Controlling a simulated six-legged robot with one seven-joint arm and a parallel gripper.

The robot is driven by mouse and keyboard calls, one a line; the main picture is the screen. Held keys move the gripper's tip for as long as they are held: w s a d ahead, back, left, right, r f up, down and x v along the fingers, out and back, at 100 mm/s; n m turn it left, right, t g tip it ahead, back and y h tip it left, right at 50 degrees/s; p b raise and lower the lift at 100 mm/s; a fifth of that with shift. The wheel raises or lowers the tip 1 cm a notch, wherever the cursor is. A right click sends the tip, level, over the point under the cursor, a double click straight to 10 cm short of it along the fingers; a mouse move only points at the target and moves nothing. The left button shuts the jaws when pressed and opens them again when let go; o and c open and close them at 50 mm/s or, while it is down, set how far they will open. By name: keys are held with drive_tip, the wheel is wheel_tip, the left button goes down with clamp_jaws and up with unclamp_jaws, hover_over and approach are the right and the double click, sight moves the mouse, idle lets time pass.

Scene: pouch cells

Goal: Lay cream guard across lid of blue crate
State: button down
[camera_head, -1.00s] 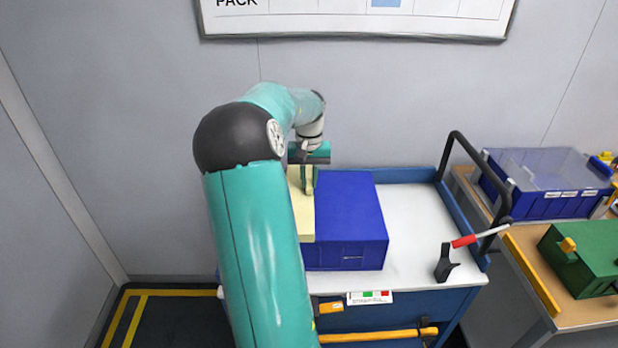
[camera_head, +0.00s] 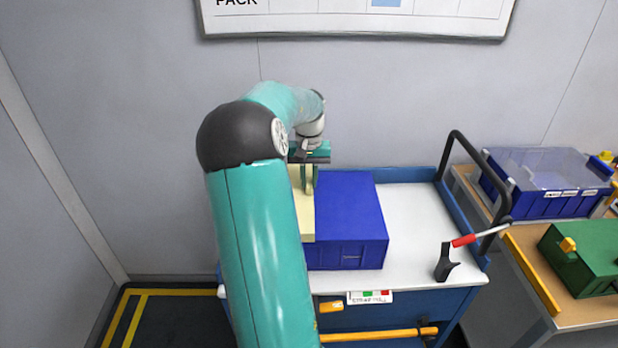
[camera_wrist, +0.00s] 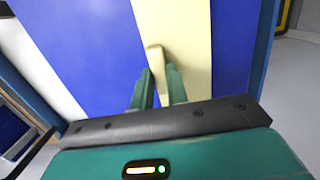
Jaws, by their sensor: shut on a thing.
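The blue crate (camera_head: 350,212) stands with its lid on top on the white-topped cart. The cream guard (camera_head: 306,228) is a long flat strip running front to back across the left part of the lid, with my arm hiding part of it. My gripper (camera_head: 308,188) is over the guard. In the wrist view, my gripper's green fingers (camera_wrist: 160,78) are shut on the guard's raised cream grip. The guard (camera_wrist: 192,35) has blue lid (camera_wrist: 80,45) on both sides there. It looks flat on or just above the lid; I cannot tell whether it touches everywhere.
The cart's white top (camera_head: 415,225) is clear right of the crate, except for a black stand with a red-and-white handle (camera_head: 464,241). A black rail (camera_head: 497,205) rises at the cart's right end. A clear-lidded blue bin (camera_head: 548,185) and green case (camera_head: 585,255) sit on the right bench.

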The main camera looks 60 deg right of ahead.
sight(309, 181)
drive_tip(key=shift+f, duration=2.1)
drive_tip(key=c, duration=1.3)
unclamp_jaws()
wheel_tip(309, 181, up, 14)
drive_tip(key=d, duration=0.1)
drive_tip(key=shift+w, duration=0.3)
drive_tip(key=shift+d+f, duration=0.1)
